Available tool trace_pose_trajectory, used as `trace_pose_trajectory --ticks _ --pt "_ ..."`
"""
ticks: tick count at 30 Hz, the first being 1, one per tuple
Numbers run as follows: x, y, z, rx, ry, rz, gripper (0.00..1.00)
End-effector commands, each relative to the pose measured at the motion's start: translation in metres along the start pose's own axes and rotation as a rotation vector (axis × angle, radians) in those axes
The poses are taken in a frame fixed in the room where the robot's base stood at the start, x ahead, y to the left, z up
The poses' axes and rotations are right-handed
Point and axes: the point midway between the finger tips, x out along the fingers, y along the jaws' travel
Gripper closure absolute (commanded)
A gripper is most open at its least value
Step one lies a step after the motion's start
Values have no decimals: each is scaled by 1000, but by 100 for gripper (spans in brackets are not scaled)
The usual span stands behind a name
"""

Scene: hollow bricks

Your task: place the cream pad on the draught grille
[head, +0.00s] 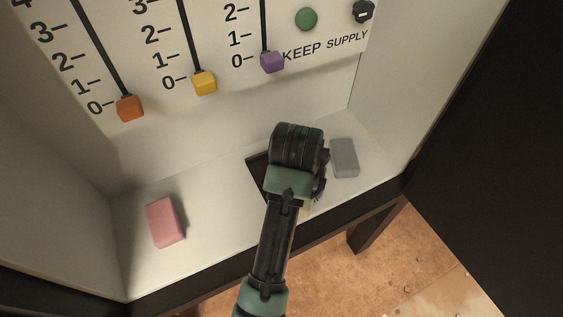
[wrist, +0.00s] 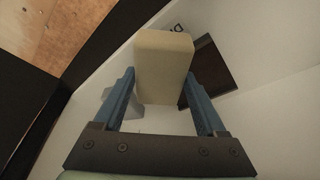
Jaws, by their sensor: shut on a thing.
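The cream pad (wrist: 164,62) is a pale block held between the two blue fingers of my gripper (wrist: 162,95) in the wrist view. In the head view my arm hides most of it; a small cream sliver (head: 306,209) shows beside the wrist. A dark, framed rectangle in the shelf, which looks like the draught grille (head: 257,174), is partly covered by my arm in the head view. In the wrist view the dark grille (wrist: 211,68) lies behind and right of the pad. The pad overlaps its edge in the picture; I cannot tell the height between them.
A pink block (head: 166,222) lies on the left of the white shelf and a grey block (head: 344,158) lies close right of my gripper. A back panel carries orange (head: 130,108), yellow (head: 205,83) and purple (head: 272,62) sliders. White side walls bound the shelf; its front edge is dark.

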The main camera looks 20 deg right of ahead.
Motion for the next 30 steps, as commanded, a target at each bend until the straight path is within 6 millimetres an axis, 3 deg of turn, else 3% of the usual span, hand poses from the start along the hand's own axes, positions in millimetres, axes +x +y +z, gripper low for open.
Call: trace_pose_trajectory --ticks 6,13,18,25,30 --pt "12 -37 -34 1 0 -5 80" --pt "18 -60 -57 1 1 -2 80" --pt "23 -63 -59 -1 0 1 80" --pt "52 -63 -50 0 0 0 80" --pt "52 -63 -50 0 1 0 80"
